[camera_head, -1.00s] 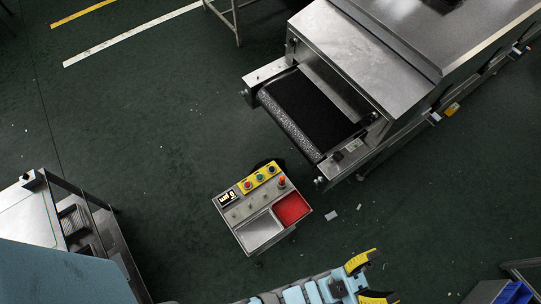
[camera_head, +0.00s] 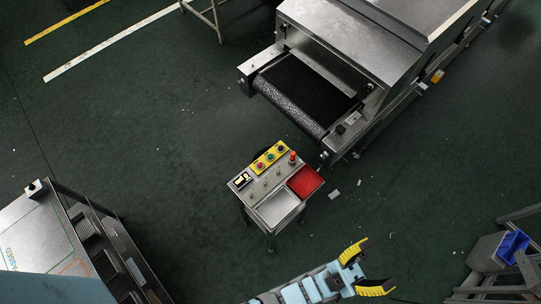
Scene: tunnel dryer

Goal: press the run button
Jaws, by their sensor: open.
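A small control stand (camera_head: 257,198) stands on the floor in the middle of the view. A yellow button panel (camera_head: 270,158) runs along its back edge with a red, a green and a dark blue or black button; which one is the run button I cannot read. The green button (camera_head: 271,157) is the middle one. A red mushroom knob (camera_head: 292,157) rises at the stand's right corner. My gripper (camera_head: 376,269), with yellow fingers, is open and empty at the lower right, apart from the stand.
The stand carries a red tray (camera_head: 305,182) and a metal tray (camera_head: 278,208). The dryer (camera_head: 360,40) with its black belt (camera_head: 307,88) is behind. A table (camera_head: 35,235) is at left, and a frame with a blue bin (camera_head: 513,245) at right.

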